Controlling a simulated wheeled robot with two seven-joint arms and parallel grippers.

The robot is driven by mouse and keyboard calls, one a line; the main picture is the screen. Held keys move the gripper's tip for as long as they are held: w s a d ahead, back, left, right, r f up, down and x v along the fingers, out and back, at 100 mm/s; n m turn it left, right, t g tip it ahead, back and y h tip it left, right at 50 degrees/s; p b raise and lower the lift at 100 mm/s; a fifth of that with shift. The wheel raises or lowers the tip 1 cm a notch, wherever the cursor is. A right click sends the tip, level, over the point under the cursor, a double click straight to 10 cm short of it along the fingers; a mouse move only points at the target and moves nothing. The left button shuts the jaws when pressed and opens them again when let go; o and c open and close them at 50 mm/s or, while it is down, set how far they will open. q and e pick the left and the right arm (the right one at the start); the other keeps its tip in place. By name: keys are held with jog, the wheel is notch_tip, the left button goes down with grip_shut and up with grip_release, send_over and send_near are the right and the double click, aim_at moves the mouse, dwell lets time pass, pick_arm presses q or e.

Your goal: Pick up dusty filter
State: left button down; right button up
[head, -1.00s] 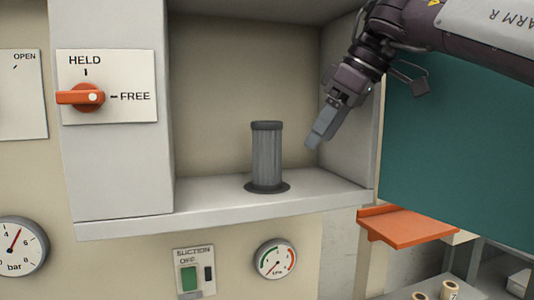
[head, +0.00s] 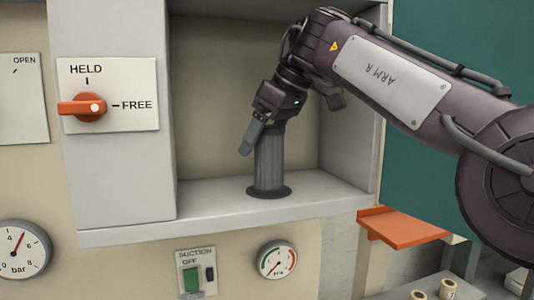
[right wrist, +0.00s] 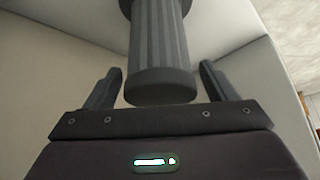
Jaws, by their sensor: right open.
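The dusty filter (head: 269,165) is a grey ribbed cylinder. It stands upright on a dark round base on the floor of the open recess; my right gripper hides its top in the head view. My right gripper (head: 250,140) is open at the filter's upper part. In the right wrist view, the filter's capped end (right wrist: 160,87) shows between the two spread fingers, with a gap on each side. My left gripper is not in view.
The recess has a side wall (head: 348,130) close to my right arm and a front ledge (head: 140,233). An orange shelf (head: 400,228) sticks out at lower right. An orange HELD/FREE knob (head: 80,107) is on the left, its white dot toward FREE. A suction switch (head: 190,280) and gauges are below.

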jog(key=shift+s+d, duration=0.2)
jog(key=shift+d, duration=0.05)
jog(key=shift+c, duration=1.6)
jog(key=c, duration=0.9)
jog(key=shift+w+r, duration=0.1)
jog(key=shift+r, duration=0.1)
